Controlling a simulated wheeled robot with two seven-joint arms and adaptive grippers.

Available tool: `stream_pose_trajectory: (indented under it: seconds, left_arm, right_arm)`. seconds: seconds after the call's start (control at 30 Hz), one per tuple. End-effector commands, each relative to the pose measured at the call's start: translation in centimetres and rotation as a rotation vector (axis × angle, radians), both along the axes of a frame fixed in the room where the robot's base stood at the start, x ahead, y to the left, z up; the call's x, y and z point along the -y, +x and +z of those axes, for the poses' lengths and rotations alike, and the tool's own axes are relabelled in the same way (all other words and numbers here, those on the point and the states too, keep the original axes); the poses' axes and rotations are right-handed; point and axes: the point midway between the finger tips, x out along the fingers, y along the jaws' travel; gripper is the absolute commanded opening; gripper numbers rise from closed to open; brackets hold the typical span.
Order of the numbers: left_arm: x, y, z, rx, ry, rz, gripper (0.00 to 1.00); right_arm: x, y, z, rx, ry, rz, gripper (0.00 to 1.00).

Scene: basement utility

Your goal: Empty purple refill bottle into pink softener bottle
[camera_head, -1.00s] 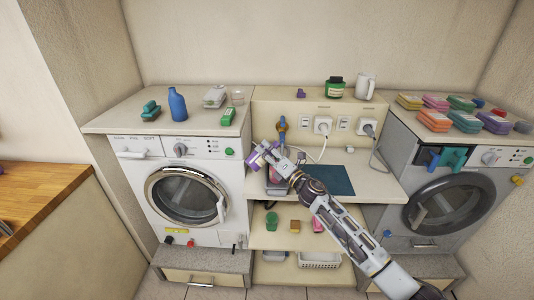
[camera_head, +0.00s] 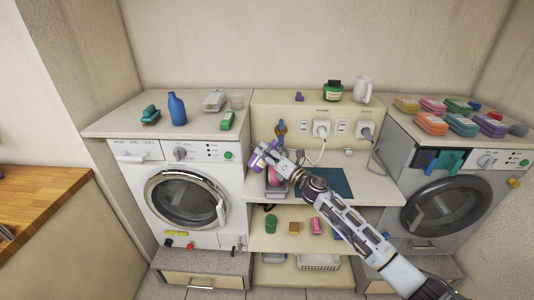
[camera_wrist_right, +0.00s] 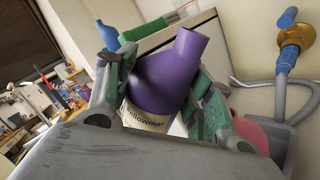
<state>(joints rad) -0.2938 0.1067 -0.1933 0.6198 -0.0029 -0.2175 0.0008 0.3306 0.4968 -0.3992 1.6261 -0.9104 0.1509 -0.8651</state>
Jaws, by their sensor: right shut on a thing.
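The purple refill bottle (camera_head: 258,159) is held tilted in my right gripper (camera_head: 270,156), above the middle counter. In the right wrist view the purple bottle (camera_wrist_right: 168,75) sits between the two green-padded fingers, with its open neck toward the upper right and part of a white label showing. A pink object (camera_head: 277,179), seemingly the pink softener bottle, is just below the gripper and partly hidden by it. In the right wrist view a pink rounded part (camera_wrist_right: 252,134) shows beside the right finger, apart from the purple neck. Its opening is hidden. My left gripper is not in view.
A grey tray or basin (camera_wrist_right: 284,140) lies by the pink object, near a blue-handled tap (camera_head: 281,128). A blue bottle (camera_head: 177,108) stands on the left washer. A dark teal mat (camera_head: 335,183) lies right of the gripper, under my arm. Plugs and cables are on the wall behind.

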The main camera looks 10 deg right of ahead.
Motion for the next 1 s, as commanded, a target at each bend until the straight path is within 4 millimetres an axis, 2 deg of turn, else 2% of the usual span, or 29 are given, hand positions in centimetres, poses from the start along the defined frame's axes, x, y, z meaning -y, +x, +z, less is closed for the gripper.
stream_pose_trajectory:
  seconds: [0.37,0.63,1.0]
  left_arm:
    - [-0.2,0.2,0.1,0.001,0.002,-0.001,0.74]
    - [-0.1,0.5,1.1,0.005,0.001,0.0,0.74]
    - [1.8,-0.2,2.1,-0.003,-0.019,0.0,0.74]
  right_arm:
    - [0.0,0.0,0.2,0.003,-0.01,0.0,0.26]
    - [0.4,0.2,1.2,0.034,-0.091,0.0,0.26]
    - [0.7,0.2,2.1,0.07,-0.193,0.0,0.26]
